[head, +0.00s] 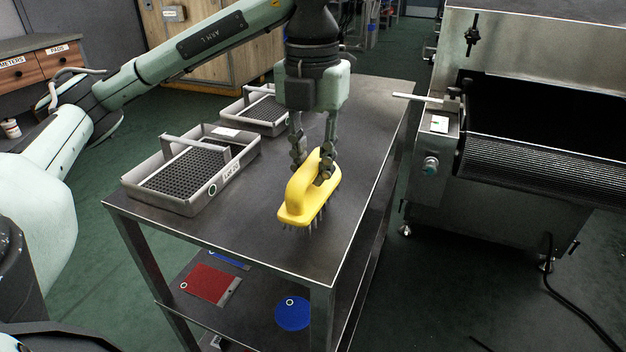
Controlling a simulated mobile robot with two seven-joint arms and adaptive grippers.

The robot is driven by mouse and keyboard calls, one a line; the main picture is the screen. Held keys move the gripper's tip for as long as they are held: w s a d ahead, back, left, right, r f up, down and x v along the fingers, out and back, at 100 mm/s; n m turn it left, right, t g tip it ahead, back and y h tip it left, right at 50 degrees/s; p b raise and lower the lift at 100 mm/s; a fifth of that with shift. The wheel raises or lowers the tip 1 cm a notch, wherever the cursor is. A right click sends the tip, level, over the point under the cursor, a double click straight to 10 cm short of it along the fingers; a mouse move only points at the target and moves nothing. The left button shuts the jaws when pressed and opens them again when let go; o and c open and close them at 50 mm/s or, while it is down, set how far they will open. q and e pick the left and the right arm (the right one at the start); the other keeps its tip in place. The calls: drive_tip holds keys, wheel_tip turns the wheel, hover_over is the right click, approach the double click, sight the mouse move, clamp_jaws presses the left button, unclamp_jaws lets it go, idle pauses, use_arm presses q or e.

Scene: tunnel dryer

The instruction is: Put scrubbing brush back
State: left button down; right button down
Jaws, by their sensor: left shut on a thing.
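The scrubbing brush (297,203) is yellow with a looped handle and dark bristles pointing down. My left gripper (312,173) comes down from above and is shut on the brush's handle. The brush is over the front right part of the dark table top (232,232). I cannot tell whether its bristles touch the table. My right gripper is not in view.
Two grey trays with perforated floors and handles, a near one (190,205) and a far one (236,112), stand left on the table. The lower shelf holds a red pad (208,284) and a blue disc (293,314). The dryer (500,210) with its conveyor stands right.

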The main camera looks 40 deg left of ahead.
use_arm(q)
drive_tip(key=shift+f, duration=1.1)
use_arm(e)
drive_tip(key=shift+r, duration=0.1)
use_arm(q)
drive_tip(key=shift+f, duration=0.1)
drive_tip(key=shift+f, duration=0.1)
drive_tip(key=c, duration=1.7)
unclamp_jaws()
drive_tip(key=o, duration=0.3)
drive_tip(key=shift+o, duration=0.2)
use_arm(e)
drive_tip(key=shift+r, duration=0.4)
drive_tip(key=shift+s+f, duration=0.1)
